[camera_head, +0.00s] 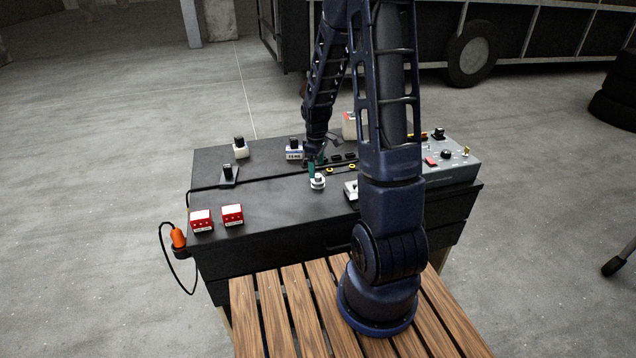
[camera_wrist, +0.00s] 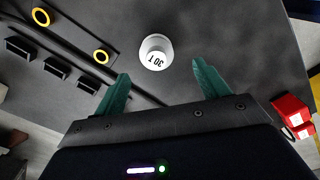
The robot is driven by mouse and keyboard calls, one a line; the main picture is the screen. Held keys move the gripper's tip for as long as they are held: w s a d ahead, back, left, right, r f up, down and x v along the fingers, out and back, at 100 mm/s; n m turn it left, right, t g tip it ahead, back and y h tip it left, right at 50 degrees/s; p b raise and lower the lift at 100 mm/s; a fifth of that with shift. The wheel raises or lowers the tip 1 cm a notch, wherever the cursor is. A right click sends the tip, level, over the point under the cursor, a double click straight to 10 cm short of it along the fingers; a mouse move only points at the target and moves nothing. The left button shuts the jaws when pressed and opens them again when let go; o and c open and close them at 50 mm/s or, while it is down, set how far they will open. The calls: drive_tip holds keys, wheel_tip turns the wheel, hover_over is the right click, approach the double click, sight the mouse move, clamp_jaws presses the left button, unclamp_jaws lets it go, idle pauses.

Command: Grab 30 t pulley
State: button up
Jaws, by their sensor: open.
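The 30 t pulley (camera_wrist: 156,52) is a small light-grey round part with "30 T" on it, standing on the dark bench top. In the wrist view it lies just beyond the two green fingertips, about midway between them. It also shows in the head view (camera_head: 318,181), at the middle of the bench. My gripper (camera_wrist: 158,82) is open and empty, its green fingers spread on either side of the pulley's line. In the head view my gripper (camera_head: 314,168) is just behind the pulley, partly hidden by the arm.
Two red boxes (camera_head: 232,214) stand at the bench's front left. Small dark-topped parts (camera_head: 239,148) stand at the back left. Yellow rings (camera_wrist: 101,57) and black blocks (camera_wrist: 57,67) lie close to the gripper. A grey control box (camera_head: 450,165) is at the right. The front middle is clear.

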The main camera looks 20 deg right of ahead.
sight(318, 175)
drive_tip(key=shift+w+d+f, duration=0.1)
drive_tip(key=shift+d+f, duration=0.05)
drive_tip(key=shift+f, duration=1.5)
drive_tip(key=shift+d+f, duration=0.15)
drive_tip(key=shift+f, duration=1.45)
drive_tip(key=c, duration=1.1)
drive_tip(key=shift+c, duration=0.2)
drive_tip(key=shift+r, duration=0.15)
